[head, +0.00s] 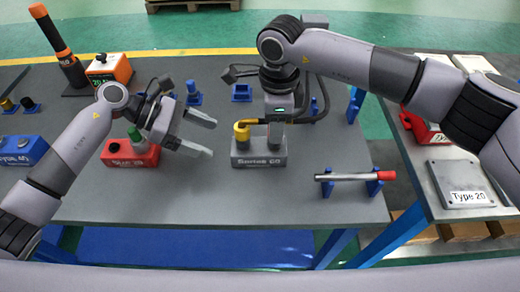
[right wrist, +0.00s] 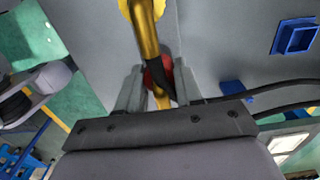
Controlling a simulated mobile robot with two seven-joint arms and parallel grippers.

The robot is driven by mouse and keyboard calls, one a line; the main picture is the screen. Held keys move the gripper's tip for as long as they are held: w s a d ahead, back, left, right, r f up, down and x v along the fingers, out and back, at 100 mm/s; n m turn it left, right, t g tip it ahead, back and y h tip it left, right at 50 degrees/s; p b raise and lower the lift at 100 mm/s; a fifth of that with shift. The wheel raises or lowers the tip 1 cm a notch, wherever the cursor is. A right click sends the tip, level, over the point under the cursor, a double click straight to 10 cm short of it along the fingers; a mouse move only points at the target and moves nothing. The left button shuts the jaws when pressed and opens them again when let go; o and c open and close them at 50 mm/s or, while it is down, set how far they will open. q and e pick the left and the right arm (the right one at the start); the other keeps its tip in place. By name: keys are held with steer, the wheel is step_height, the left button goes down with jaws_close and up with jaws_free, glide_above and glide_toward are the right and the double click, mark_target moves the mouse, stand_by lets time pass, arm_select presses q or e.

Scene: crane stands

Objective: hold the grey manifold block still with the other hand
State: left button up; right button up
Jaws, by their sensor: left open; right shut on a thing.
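The grey manifold block (head: 258,155), lettered Series 60, stands on the grey bench in the head view. A yellow fitting (head: 242,134) stands upright at the left of its top. My right gripper (head: 276,121) is above the block's right part, shut on a yellow piece with a dark section (right wrist: 147,40) that reaches towards the yellow fitting. The fingers partly hide where they grip. My left gripper (head: 205,135) is open and empty, left of the grey block and apart from it, its fingers pointing right.
A blue block (head: 22,152) is at the far left. A silver rod with a red end (head: 350,177) lies on blue stands to the right. A side table (head: 435,210) holds a grey plate (head: 462,184). The bench front between the blocks is clear.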

mark_target(237, 149)
arm_select(q)
steer(key=shift+x, duration=4.4)
steer(key=c, duration=1)
